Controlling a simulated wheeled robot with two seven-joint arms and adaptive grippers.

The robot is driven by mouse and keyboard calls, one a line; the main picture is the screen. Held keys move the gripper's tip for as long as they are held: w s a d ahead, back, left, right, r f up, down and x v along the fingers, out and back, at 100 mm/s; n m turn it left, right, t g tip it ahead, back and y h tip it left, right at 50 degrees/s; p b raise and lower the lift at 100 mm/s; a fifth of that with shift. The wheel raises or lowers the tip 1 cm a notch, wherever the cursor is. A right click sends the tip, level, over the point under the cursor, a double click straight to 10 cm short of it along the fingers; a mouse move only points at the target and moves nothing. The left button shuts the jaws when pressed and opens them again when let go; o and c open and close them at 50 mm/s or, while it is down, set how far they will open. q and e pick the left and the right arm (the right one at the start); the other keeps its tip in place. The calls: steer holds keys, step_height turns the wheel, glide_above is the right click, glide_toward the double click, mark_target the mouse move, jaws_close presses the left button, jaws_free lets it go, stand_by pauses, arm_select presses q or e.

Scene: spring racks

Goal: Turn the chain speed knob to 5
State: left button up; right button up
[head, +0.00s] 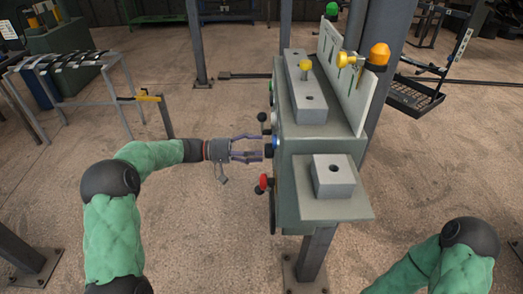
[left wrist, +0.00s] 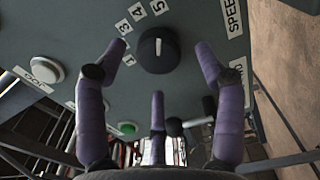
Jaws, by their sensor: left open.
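The black round knob (left wrist: 158,50) is on the grey panel in the left wrist view, beside a SPEED label (left wrist: 232,15). Its white line runs upright in the picture, toward the 5 label (left wrist: 158,7); the 4 and 3 labels are to the left. My left gripper (head: 262,148) faces the side of the green-grey machine box (head: 308,150) in the head view. Its purple fingers (left wrist: 158,75) are open around the knob's near side, with visible gaps to it. Whether any finger touches the knob is not clear. My right gripper is out of view.
A red-knobbed lever (head: 264,183) and a black-ball lever (head: 262,117) stick out from the same box face. A white button (left wrist: 46,69) and a green button (left wrist: 128,128) are on the panel. Racks stand at the left; open floor lies between.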

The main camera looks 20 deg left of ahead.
arm_select(q)
steer(key=v, duration=1)
